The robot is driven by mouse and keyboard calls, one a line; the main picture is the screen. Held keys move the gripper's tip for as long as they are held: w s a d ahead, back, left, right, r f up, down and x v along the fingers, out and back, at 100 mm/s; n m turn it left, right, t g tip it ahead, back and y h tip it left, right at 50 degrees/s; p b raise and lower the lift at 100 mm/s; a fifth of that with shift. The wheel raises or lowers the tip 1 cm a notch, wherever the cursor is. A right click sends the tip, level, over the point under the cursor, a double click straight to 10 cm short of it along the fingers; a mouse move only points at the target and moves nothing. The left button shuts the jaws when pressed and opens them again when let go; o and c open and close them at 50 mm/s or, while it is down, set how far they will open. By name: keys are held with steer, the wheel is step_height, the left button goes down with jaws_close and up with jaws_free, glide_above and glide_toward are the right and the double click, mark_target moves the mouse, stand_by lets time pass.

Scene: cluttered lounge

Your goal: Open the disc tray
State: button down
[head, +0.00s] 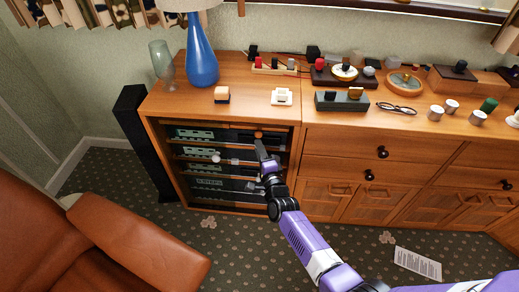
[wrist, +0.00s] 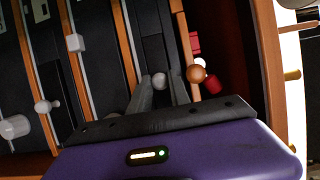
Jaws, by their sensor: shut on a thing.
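The disc tray cannot be told apart with certainty among the dark hi-fi units (head: 195,133) stacked in the open wooden cabinet. In the wrist view a small pale knob (wrist: 160,77) sits between my fingertips, in front of a dark unit face. My gripper (head: 261,150) reaches into the right part of the cabinet, near its upper shelves. It is shut on the pale knob (wrist: 160,77). An orange ball-shaped knob (wrist: 196,74) is just right of my fingers, apart from them, and also shows in the head view (head: 258,134). My gripper hides part of the units.
White knobs (head: 216,158) stick out from the units. The cabinet's side wall (wrist: 268,60) is close on the right in the wrist view. A blue lamp (head: 202,55) and many small objects crowd the top. A brown leather chair (head: 130,245) stands at lower left.

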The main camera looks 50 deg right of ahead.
stand_by(0.8)
steer(key=s+a+p, duration=0.6)
steer(key=s+a, duration=0.6)
steer(key=a, duration=0.3)
steer(key=shift+a+p, duration=0.15)
steer(key=shift+p, duration=0.2)
steer(key=c, duration=1.2)
jaws_free()
steer(key=shift+c, duration=0.2)
steer(key=v, duration=0.7)
steer(key=shift+s+a, duration=0.25)
steer(key=shift+s, duration=0.1)
